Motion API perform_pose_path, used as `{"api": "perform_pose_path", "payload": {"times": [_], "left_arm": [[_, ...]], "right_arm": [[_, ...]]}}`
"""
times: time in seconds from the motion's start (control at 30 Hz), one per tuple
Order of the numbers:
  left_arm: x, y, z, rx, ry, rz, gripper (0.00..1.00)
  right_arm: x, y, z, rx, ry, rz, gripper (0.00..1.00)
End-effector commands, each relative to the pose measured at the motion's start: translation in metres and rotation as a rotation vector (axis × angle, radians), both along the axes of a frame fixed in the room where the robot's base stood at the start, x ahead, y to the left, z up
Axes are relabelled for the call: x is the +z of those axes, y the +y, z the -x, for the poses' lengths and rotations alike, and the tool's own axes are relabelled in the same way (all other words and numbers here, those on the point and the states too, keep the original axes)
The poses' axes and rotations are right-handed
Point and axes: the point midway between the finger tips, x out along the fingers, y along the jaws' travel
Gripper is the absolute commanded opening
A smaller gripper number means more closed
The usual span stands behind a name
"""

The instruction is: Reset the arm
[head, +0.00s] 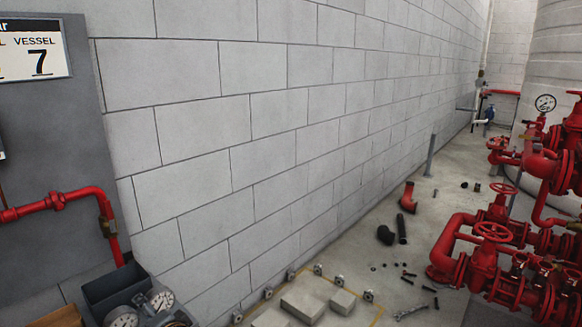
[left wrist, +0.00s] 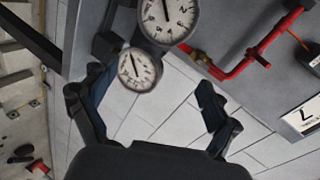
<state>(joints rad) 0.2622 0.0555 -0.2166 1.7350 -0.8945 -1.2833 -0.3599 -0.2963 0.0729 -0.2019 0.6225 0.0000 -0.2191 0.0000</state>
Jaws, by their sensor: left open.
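My left gripper (left wrist: 152,88) is open in the left wrist view, its two dark fingers spread apart with nothing held between them. A round white-faced gauge (left wrist: 138,70) shows in the gap near the left finger. A larger gauge (left wrist: 167,18) is above it, cut by the top edge. I cannot tell how far the fingers are from the gauges. No arm of mine shows clearly in the head view, and my right gripper is in neither view.
In the head view, gauges (head: 160,300) sit by a dark open bin (head: 112,287) at bottom left. A red pipe (head: 60,202) runs along the grey panel (head: 50,130). Red pumps and valves (head: 485,262) fill the right. Loose fittings (head: 402,228) lie on the floor.

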Motion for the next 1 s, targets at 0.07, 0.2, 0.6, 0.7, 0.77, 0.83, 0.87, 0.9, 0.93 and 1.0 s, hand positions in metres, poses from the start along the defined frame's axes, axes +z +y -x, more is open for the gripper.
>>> {"api": "perform_pose_path", "payload": {"times": [0.07, 0.2, 0.6, 0.7, 0.77, 0.83, 0.87, 0.9, 0.93, 1.0], "left_arm": [[-0.031, -0.004, 0.029, 0.005, 0.029, 0.105, 0.88], [-0.087, -0.021, 0.1, 0.027, 0.098, 0.362, 0.88], [-0.136, -0.079, 0.255, 0.104, 0.278, 0.85, 0.88], [-0.135, -0.09, 0.28, 0.117, 0.312, 0.921, 0.88], [-0.134, -0.096, 0.294, 0.125, 0.333, 0.959, 0.88], [-0.132, -0.102, 0.31, 0.135, 0.354, 1.001, 0.88], [-0.131, -0.105, 0.316, 0.138, 0.364, 1.018, 0.88], [-0.13, -0.109, 0.325, 0.144, 0.378, 1.039, 0.88], [-0.128, -0.112, 0.331, 0.147, 0.389, 1.056, 0.88], [-0.14, -0.113, 0.327, 0.152, 0.395, 1.059, 0.88]], "right_arm": [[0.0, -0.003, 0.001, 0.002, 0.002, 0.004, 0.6], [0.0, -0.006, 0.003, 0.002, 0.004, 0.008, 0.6], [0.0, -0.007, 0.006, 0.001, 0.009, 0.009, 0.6], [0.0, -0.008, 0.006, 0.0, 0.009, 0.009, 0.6], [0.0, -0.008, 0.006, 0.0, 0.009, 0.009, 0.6], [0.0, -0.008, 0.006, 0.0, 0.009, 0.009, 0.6], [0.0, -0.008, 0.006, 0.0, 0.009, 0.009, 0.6], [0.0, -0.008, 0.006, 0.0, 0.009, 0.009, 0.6], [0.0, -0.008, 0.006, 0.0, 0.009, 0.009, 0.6], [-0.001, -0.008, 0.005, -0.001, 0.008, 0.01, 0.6]]}}
